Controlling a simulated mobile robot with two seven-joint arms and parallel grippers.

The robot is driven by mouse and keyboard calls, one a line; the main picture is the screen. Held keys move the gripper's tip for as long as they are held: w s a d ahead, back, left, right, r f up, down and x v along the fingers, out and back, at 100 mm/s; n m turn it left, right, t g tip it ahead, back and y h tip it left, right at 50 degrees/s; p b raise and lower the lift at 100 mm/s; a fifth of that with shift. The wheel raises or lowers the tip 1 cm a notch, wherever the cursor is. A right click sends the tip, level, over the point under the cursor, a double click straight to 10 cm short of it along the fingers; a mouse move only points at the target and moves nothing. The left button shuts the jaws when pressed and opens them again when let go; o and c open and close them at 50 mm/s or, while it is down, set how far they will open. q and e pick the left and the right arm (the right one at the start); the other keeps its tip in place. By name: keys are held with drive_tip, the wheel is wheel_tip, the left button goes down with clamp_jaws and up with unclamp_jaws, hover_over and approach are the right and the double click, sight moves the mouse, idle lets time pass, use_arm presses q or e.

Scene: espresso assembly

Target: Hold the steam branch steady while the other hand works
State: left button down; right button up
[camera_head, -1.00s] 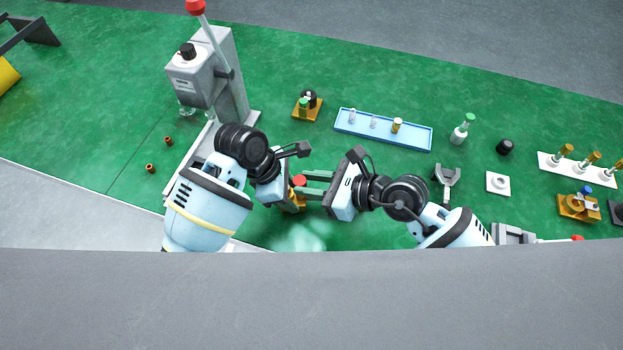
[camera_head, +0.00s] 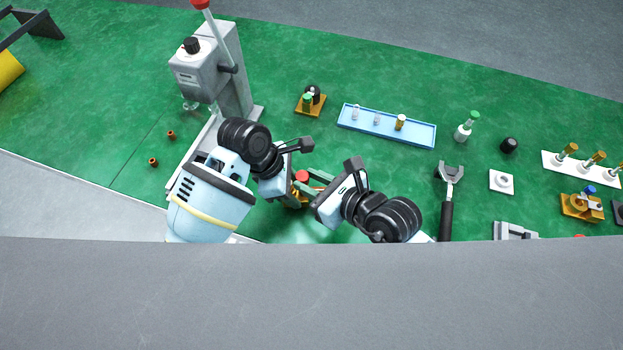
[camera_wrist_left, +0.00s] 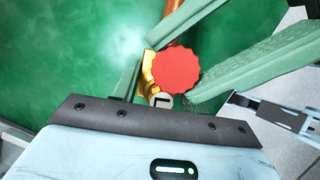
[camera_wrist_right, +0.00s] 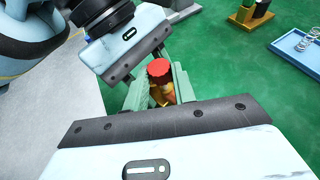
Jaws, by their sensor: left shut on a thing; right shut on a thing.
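The steam branch (camera_head: 300,190) is a small brass fitting with a red ribbed knob; it also shows in the left wrist view (camera_wrist_left: 149,75) and right wrist view (camera_wrist_right: 158,90). My left gripper (camera_head: 290,184) is shut on its brass body from the left; its fingers are mostly hidden by the knob. My right gripper (camera_head: 306,184) comes in from the lower right, with its green fingers on either side of the branch. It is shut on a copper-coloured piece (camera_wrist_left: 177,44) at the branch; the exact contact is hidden.
The grey lever machine (camera_head: 205,75) stands upper left, with two small copper rings (camera_head: 171,134) beside it. A blue tray (camera_head: 385,128) with small parts lies behind the grippers. A forked tool (camera_head: 447,200) lies to the right. Green mat is clear between them.

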drive_tip(key=shift+a, duration=0.1)
drive_tip(key=o, duration=1)
drive_tip(key=v, duration=1.2)
use_arm(q)
drive_tip(key=c, duration=0.7)
unclamp_jaws()
drive_tip(key=v, duration=1.2)
